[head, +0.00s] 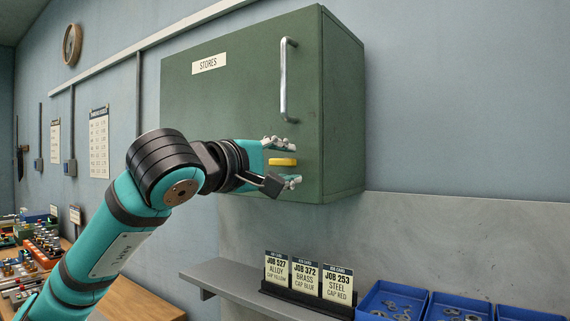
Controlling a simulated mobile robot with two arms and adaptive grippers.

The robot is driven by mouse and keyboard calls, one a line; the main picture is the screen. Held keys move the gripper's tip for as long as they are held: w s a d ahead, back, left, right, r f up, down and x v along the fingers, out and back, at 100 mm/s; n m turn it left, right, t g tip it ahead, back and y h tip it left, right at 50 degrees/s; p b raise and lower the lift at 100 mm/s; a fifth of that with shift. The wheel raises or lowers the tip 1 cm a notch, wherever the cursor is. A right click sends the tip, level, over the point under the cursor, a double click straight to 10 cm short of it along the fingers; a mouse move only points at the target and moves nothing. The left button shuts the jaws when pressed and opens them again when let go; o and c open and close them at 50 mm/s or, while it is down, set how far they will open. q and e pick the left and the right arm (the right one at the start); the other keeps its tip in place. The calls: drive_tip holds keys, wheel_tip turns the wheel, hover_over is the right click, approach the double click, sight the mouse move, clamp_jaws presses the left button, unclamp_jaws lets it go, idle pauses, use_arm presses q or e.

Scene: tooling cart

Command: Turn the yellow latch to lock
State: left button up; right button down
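The yellow latch (283,161) sits at the lower right of the closed door of the green STORES cabinet (225,110). The latch lies roughly horizontal. My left gripper (290,164) is in front of the door with one finger above the latch and the other below it. The fingers are apart, with a visible gap to the latch on both sides; I see no contact. Part of the latch's left end may be hidden by the gripper. My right gripper is not in view.
A metal handle (284,80) stands out from the door above the latch. Below the cabinet is a grey shelf (225,282) with job cards (306,277) and blue bins (392,300) of parts. A cluttered bench is at the lower left. The wall right of the cabinet is clear.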

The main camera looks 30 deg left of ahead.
use_arm(q)
drive_tip(key=s+a, duration=0.1)
drive_tip(key=s, duration=1)
drive_tip(key=shift+s+a, duration=0.2)
drive_tip(key=shift+a, duration=0.1)
